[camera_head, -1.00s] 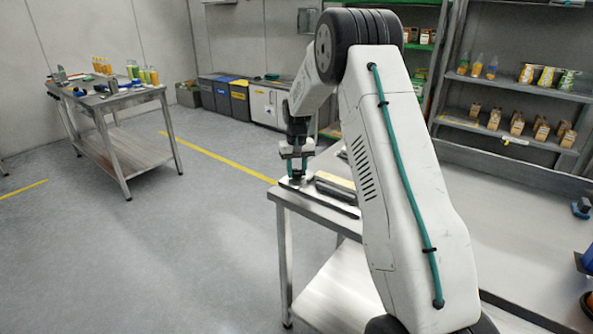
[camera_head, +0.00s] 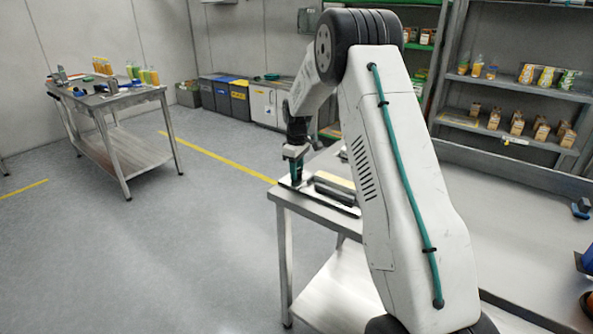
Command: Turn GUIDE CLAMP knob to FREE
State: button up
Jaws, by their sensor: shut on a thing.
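My gripper (camera_head: 296,174) points straight down at the near left corner of the steel bench (camera_head: 318,205). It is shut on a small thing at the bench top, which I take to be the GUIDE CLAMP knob. The fingers, seen narrow side on, hide the knob, and its pointer and the FREE marking cannot be made out. The guide unit (camera_head: 335,188), with dark and grey bars, lies on the bench just right of my gripper.
My arm covers the middle of the view and part of the bench. A second steel table (camera_head: 120,98) with bottles and tools stands back left. Bins (camera_head: 238,100) line the back wall, and shelves (camera_head: 530,90) with cartons stand at right. The floor at left is clear.

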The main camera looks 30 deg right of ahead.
jog(key=shift+n, duration=0.6)
jog(key=o, duration=1)
jog(key=shift+r, duration=0.1)
notch_tip(320, 180, up, 8)
jog(key=shift+f, duration=0.15)
